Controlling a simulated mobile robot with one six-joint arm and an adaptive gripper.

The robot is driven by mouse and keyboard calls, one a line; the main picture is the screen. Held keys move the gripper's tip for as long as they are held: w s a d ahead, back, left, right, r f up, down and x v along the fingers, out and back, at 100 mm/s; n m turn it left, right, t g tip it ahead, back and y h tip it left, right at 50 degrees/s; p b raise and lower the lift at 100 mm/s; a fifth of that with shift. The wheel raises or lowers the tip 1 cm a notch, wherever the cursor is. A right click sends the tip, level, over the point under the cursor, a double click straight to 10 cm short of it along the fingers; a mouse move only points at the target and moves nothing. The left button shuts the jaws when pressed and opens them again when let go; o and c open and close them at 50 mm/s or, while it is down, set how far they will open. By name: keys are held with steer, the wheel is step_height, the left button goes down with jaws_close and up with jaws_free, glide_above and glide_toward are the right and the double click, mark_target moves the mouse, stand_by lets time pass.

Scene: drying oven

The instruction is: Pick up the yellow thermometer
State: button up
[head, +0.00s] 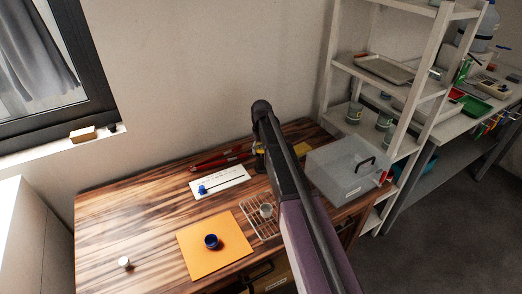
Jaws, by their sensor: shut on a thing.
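My gripper (259,163) is small and dark in the head view, mostly hidden by my own arm, and points down over the back of the wooden table. It is shut, with a small yellow bit (260,151) at it, which looks like part of the yellow thermometer. The thermometer's full shape and tilt are hidden. I cannot tell whether it touches the table.
A red tool (221,158) lies left of my gripper. A white card (232,181) bears a blue-ended stick (203,189). An orange mat (196,255) holds a blue cup (211,241). A wire rack (247,213) and a grey box (335,178) stand nearby. The table's left is mostly clear.

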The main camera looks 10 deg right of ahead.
steer(key=shift+r+p, duration=4.35)
steer(key=shift+r, duration=0.25)
steer(key=shift+s+a, duration=0.1)
